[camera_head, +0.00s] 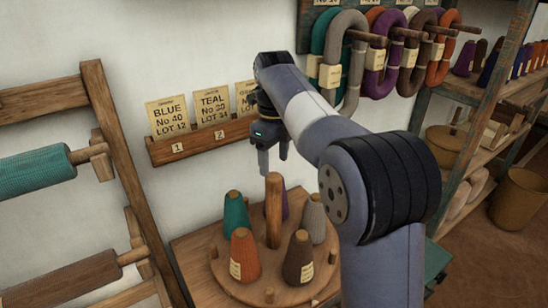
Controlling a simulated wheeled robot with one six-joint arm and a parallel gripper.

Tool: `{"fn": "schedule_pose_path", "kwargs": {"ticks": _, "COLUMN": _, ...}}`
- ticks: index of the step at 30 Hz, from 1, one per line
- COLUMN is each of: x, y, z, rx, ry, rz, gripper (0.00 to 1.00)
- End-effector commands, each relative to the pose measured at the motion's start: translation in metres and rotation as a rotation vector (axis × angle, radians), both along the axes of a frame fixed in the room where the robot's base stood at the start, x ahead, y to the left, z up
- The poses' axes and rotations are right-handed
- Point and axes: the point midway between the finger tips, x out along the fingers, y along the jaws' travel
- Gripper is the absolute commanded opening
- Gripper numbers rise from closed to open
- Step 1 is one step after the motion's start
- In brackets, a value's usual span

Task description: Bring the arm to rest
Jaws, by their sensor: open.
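My arm rises from the lower right of the head view and bends left over a wooden table. My gripper (272,158) points down, open and with nothing seen between its fingers. It hangs above the back of a round wooden stand (226,277) with a centre post (273,210). The stand bears cones of yarn: teal (236,215), orange (244,256), brown (298,258) and grey (313,218). A purple cone behind the post is mostly hidden.
A wall rack (205,143) holds cards behind the gripper. A loom frame (115,150) with a teal roll (35,172) stands at left. Yarn hanks (378,58) hang from pegs at upper right. Shelves (480,100) and a basket (518,198) stand at right.

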Motion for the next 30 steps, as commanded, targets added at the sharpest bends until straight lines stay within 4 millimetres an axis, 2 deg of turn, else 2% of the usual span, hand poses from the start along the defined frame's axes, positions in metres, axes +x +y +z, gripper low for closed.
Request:
{"fn": "schedule_pose_path", "kwargs": {"ticks": 5, "x": 0.0, "y": 0.0, "z": -0.008, "rx": 0.0, "ry": 0.001, "rz": 0.0, "gripper": 0.6}}
{"fn": "schedule_pose_path", "kwargs": {"ticks": 8, "x": 0.0, "y": 0.0, "z": -0.02, "rx": -0.001, "ry": 0.003, "rz": 0.0, "gripper": 0.6}}
{"fn": "schedule_pose_path", "kwargs": {"ticks": 21, "x": -0.001, "y": 0.0, "z": -0.097, "rx": -0.001, "ry": 0.005, "rz": 0.0, "gripper": 0.6}}
{"fn": "schedule_pose_path", "kwargs": {"ticks": 25, "x": 0.0, "y": 0.0, "z": -0.11, "rx": 0.0, "ry": 0.003, "rz": 0.0, "gripper": 0.6}}
{"fn": "schedule_pose_path", "kwargs": {"ticks": 30, "x": 0.001, "y": 0.002, "z": -0.109, "rx": 0.0, "ry": 0.0, "rz": 0.008, "gripper": 0.6}}
